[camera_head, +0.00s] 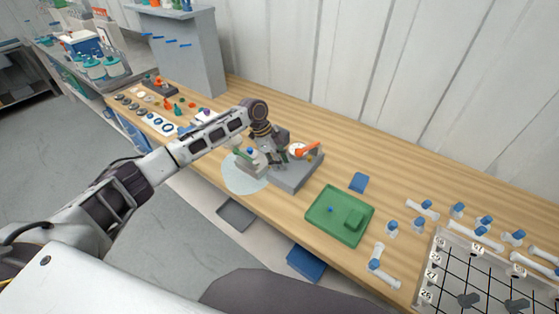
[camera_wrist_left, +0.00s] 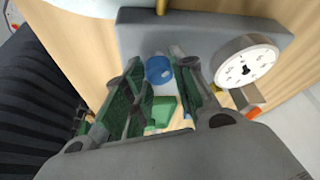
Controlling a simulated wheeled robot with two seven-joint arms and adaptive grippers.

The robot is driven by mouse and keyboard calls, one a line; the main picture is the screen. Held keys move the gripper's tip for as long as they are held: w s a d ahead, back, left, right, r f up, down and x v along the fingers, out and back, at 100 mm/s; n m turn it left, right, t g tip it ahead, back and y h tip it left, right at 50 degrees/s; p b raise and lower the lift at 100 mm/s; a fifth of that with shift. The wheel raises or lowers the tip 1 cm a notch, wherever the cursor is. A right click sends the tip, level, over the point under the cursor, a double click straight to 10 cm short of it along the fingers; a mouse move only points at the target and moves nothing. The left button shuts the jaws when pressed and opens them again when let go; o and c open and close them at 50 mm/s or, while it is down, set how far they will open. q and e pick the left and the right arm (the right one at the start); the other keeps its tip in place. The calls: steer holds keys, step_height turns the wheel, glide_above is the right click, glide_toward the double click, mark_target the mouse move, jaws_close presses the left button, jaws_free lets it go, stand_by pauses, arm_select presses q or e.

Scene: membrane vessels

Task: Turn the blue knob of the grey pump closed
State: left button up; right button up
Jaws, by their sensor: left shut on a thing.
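The grey pump (camera_head: 292,178) stands on the wooden bench; its grey body (camera_wrist_left: 205,32) also fills the top of the left wrist view. It carries a round white dial (camera_wrist_left: 245,62). The blue knob (camera_wrist_left: 158,70) shows between the two fingers of my left gripper (camera_wrist_left: 160,82). The gripper is shut on it, with a finger on either side. In the head view my left gripper (camera_head: 272,158) is at the pump's left side, and the arm hides part of the pump there. My right gripper is not in view.
An orange handle (camera_head: 307,148) is beside the dial. A green tray (camera_head: 318,217) lies right of the pump, with a blue block (camera_head: 358,182) behind it. White vessels with blue caps and a numbered grid rack (camera_head: 428,272) are further right. Small parts lie at the left; a wall runs behind.

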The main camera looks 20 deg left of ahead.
arm_select(q)
steer(key=shift+m+g, duration=0.4)
steer(key=shift+m, duration=0.6)
steer(key=m+g, duration=0.1)
steer(key=m, duration=0.1)
steer(key=shift+w+d+m+b, duration=0.1)
steer(key=shift+m+b, duration=0.2)
steer(key=shift+b, duration=0.1)
steer(key=shift+m+g+y+b, duration=0.35)
steer(key=shift+m+g+y, duration=0.05)
steer(key=shift+m, duration=0.7)
steer(key=shift+m+g+y+b, duration=0.45)
steer(key=shift+m+b, duration=0.25)
steer(key=shift+m, duration=1.3)
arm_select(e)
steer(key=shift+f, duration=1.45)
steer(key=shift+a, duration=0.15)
arm_select(q)
steer(key=o, duration=1)
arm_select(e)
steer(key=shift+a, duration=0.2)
arm_select(q)
steer(key=shift+o, duration=0.2)
